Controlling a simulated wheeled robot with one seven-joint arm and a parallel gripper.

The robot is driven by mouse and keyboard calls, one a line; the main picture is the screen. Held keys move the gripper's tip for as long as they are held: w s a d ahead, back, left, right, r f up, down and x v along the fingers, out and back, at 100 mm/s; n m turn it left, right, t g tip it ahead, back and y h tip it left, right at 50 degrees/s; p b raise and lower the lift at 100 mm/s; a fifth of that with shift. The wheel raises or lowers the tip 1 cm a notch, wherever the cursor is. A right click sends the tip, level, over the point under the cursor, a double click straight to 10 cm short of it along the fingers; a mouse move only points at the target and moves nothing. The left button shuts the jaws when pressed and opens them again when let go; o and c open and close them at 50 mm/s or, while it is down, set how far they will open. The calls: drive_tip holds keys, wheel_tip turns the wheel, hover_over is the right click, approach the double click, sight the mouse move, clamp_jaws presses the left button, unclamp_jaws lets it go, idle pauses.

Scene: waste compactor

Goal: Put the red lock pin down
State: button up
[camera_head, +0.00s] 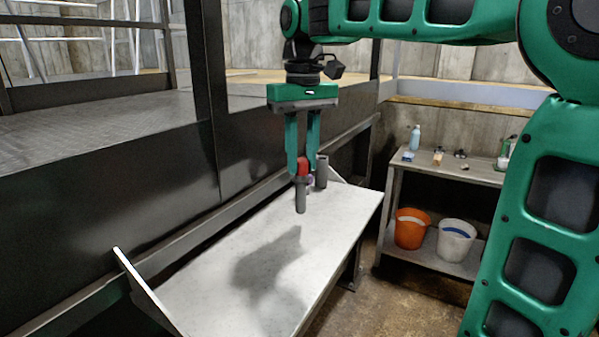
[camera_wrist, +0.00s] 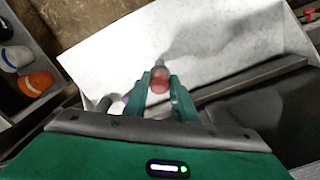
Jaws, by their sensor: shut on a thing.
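The red lock pin (camera_head: 301,195) has a red head and a grey shaft and hangs upright, shaft down, in the head view. My gripper (camera_head: 302,166) is shut on its red head. In the wrist view the red head (camera_wrist: 160,82) shows between the fingertips of my gripper (camera_wrist: 160,77), with the grey shaft end beyond it. The pin is over the pale table (camera_head: 215,285); I cannot tell the exact gap below its tip. A shadow of the arm falls on the tabletop nearer the camera.
A grey cylinder (camera_head: 321,171) stands just right of the pin, with a small purple thing (camera_wrist: 125,98) by it in the wrist view. A dark railing (camera_head: 225,195) runs along the left. A side bench (camera_head: 455,172) holds orange (camera_head: 411,232) and white buckets. The tabletop's near part is clear.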

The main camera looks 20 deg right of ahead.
drive_tip(key=shift+f, duration=1.5)
drive_tip(key=o, duration=1.1)
drive_tip(key=shift+f, duration=0.15)
wheel_tip(320, 180, up, 12)
drive_tip(key=shift+r, duration=0.15)
